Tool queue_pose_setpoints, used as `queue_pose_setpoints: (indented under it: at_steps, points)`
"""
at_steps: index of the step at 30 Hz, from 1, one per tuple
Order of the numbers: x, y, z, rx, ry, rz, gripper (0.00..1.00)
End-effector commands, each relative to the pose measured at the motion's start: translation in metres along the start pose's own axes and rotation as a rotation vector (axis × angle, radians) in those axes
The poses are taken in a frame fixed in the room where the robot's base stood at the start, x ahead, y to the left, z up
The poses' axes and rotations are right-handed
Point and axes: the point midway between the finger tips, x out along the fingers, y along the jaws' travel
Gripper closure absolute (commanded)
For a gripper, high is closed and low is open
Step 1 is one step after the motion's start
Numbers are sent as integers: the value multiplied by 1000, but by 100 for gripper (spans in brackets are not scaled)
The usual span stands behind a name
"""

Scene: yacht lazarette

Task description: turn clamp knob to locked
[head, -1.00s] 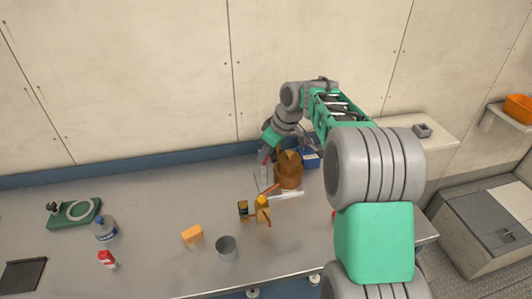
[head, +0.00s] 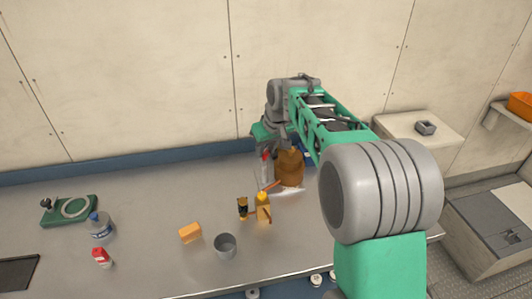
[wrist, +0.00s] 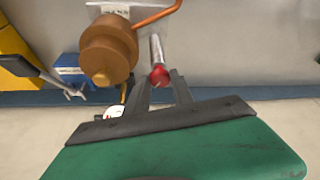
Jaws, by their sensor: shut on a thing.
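A brown-bronze rounded fitting (head: 290,170) stands on the bench near the wall, with an orange-brown arm (head: 270,186) reaching out low at its left. It fills the upper left of the wrist view (wrist: 107,52), its orange arm running up to the right. Beside it is a red ball-shaped knob (wrist: 159,76) on a silver rod (wrist: 156,48). The knob also shows as a red spot in the head view (head: 265,155). My gripper (wrist: 161,80) is shut on the red knob, a finger on each side. Any lock marking is unreadable.
A blue box (wrist: 75,68) is close by the fitting. A yellow bottle (head: 262,207), a small dark-and-gold item (head: 242,208), an orange block (head: 190,232) and a grey cup (head: 225,245) stand in front. The wall (head: 150,80) is close behind.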

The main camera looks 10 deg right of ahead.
Motion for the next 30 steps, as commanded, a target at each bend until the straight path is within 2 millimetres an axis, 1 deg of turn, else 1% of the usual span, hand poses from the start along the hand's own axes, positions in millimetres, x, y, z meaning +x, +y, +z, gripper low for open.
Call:
queue_pose_setpoints:
  at_steps: [21, 30]
  points:
    - [-1, -7, -3, 621, -1, 258, 100]
    - [0, -8, -4, 827, -2, 343, 100]
